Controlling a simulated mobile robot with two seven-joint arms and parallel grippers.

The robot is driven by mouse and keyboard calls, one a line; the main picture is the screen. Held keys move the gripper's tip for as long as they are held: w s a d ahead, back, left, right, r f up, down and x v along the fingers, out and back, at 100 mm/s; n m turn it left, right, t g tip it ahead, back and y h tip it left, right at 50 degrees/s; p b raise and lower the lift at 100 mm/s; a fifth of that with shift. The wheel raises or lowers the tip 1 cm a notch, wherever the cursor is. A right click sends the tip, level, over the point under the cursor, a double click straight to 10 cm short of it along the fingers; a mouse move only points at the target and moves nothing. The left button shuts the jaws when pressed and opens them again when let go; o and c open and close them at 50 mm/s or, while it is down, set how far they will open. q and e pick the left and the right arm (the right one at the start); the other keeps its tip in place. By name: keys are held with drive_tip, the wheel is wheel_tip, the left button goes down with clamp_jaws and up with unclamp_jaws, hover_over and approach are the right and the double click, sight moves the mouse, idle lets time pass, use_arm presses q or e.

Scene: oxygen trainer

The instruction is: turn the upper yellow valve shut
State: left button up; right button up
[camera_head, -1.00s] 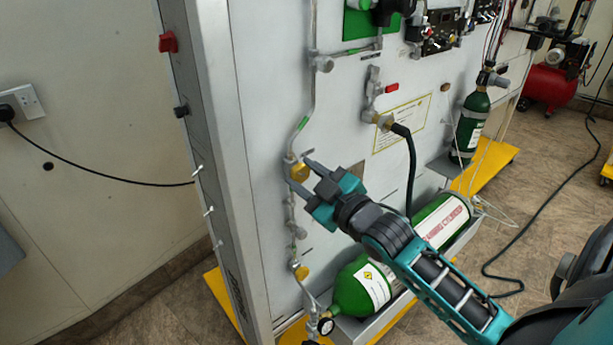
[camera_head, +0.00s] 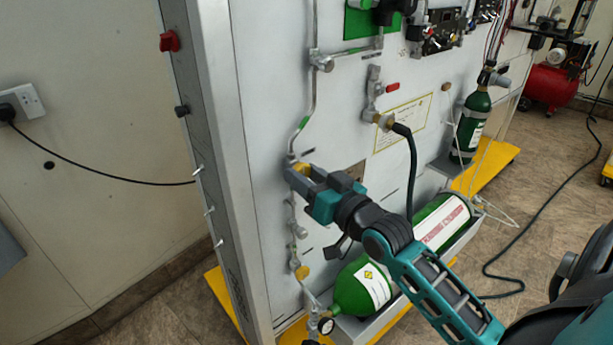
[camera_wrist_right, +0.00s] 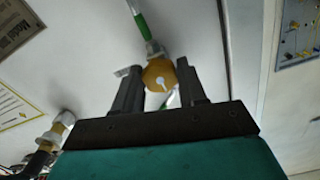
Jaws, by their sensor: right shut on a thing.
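The upper yellow valve (camera_head: 303,168) sits on the thin pipe running down the grey panel. My right gripper (camera_head: 300,172) has its fingers on either side of this valve and is shut on it, partly hiding it in the head view. In the right wrist view the round yellow valve knob (camera_wrist_right: 159,74), with a pale mark on its face, shows between the tips of my right gripper (camera_wrist_right: 160,82). A lower yellow valve (camera_head: 302,272) is further down the same pipe. My left gripper is not in view.
A large green cylinder (camera_head: 352,292) lies on a tray below my right arm. A black hose (camera_head: 413,175) hangs from a fitting to the right. A smaller green cylinder (camera_head: 470,128) stands further right. The panel's grey side post (camera_head: 222,170) is left of the valve.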

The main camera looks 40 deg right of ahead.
drive_tip(key=shift+m, duration=0.4)
drive_tip(key=o, duration=1.1)
drive_tip(key=shift+c, duration=0.2)
drive_tip(key=s+d+b, duration=0.1)
drive_tip(key=s, duration=1.1)
drive_tip(key=shift+s, duration=0.4)
